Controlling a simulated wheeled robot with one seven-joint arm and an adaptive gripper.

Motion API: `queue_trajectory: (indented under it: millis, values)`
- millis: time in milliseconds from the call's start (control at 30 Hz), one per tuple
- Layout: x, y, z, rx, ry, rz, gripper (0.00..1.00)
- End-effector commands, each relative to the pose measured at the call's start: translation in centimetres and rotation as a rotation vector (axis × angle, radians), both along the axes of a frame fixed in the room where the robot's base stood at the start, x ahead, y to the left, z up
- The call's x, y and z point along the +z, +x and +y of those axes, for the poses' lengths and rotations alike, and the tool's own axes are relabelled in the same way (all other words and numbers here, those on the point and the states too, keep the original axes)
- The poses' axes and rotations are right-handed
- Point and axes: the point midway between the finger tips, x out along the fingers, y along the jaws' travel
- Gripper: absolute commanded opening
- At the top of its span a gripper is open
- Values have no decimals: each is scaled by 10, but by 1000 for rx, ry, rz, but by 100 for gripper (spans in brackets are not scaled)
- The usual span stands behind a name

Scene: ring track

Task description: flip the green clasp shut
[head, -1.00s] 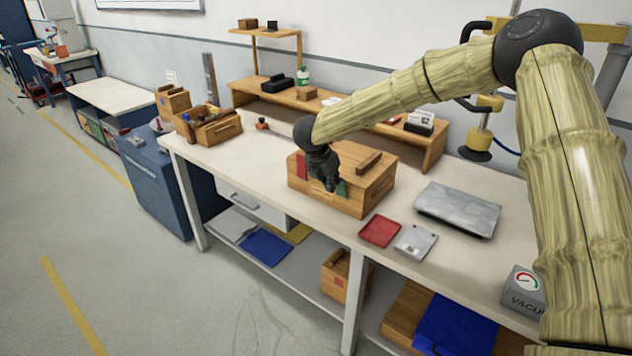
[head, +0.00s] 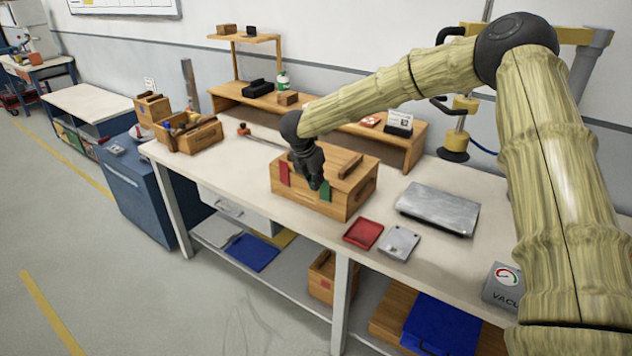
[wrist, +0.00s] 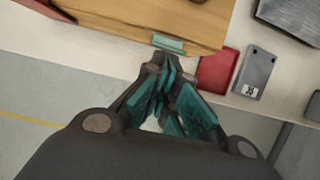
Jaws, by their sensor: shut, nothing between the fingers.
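The wooden box (head: 318,200) stands on the workbench, with a handle bar on its lid. The green clasp (head: 325,191) is on the right part of its front side, and a red clasp (head: 284,173) is on the left part. My gripper (head: 315,186) is shut and empty, close in front of the box beside the green clasp. In the wrist view the green clasp (wrist: 169,43) shows at the box edge, just beyond the fingertips of my gripper (wrist: 166,62). I cannot tell whether the fingertips touch it.
A red tray (head: 363,234) and a grey plate (head: 399,243) lie right of the box near the bench's front edge. A metal slab (head: 438,208) lies farther right. A wooden tool caddy (head: 190,135) stands at the left. The bench between caddy and box is mostly clear.

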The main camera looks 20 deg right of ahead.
Motion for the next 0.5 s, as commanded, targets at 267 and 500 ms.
queue_trajectory:
  millis: [267, 500]
  values:
    - [-1, 0, 1, 0, 0, 0, 0]
    - [-6, -9, 20, 5, 0, 1, 0]
